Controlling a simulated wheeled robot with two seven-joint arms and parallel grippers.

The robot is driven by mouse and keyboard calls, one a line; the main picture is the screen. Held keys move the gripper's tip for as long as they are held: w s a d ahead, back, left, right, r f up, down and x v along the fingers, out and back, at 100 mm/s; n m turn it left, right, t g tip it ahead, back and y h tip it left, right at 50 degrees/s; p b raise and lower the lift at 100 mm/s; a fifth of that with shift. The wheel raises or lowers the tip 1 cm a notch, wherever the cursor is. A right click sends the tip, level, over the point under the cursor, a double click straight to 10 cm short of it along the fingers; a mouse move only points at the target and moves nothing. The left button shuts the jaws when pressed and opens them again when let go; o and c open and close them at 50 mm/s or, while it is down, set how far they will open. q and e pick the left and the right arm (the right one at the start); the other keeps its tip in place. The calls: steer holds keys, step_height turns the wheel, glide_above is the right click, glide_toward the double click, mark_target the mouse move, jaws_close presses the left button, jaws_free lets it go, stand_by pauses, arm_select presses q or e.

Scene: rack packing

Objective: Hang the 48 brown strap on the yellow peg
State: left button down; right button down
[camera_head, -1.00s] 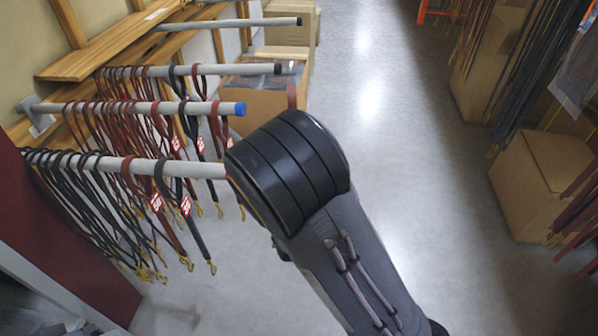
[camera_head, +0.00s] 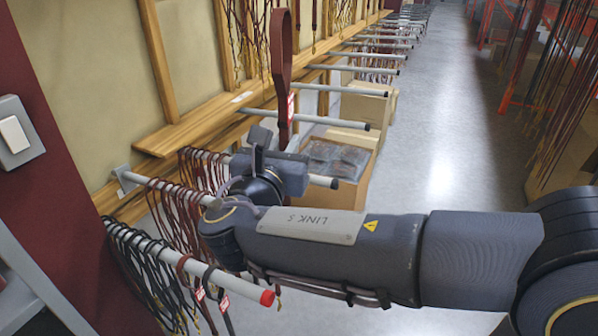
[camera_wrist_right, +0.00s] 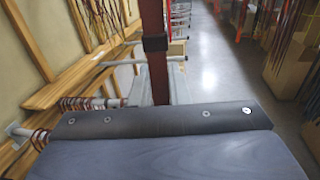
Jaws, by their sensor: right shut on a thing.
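A brown strap (camera_head: 283,60) with a red-and-white tag stands above my right gripper (camera_head: 264,145) in the head view, its loop at the top. In the right wrist view the strap (camera_wrist_right: 157,80) runs up the middle, with a dark band around it. My right gripper is shut on the strap, beyond the front pegs. The front peg (camera_head: 180,258) has a red tip and carries black and brown straps. My right arm hides part of the second peg (camera_head: 150,181). No yellow peg tip can be made out. My left gripper is out of view.
Further grey pegs with black tips (camera_head: 333,183) stick out along the wooden wall rail (camera_head: 195,125). An open cardboard box (camera_head: 340,150) stands below them. More straps hang on the right. The grey floor aisle (camera_head: 450,150) is clear.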

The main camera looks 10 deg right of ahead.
steer(key=s+r+p, duration=0.4)
steer(key=r, duration=0.6)
steer(key=s+r+y+p, duration=0.1)
steer(key=s+r+p, duration=0.3)
steer(key=r, duration=0.5)
steer(key=s+r+p, duration=0.4)
steer(key=s+r, duration=0.1)
steer(key=r, duration=0.5)
steer(key=w+a+f, duration=0.3)
steer(key=w+a, duration=0.5)
steer(key=a, duration=0.2)
steer(key=shift+w+a+f+n, duration=0.2)
steer(key=shift+a+f+n, duration=0.1)
steer(key=shift+a+n, duration=0.1)
steer(key=c, duration=1.3)
jaws_free()
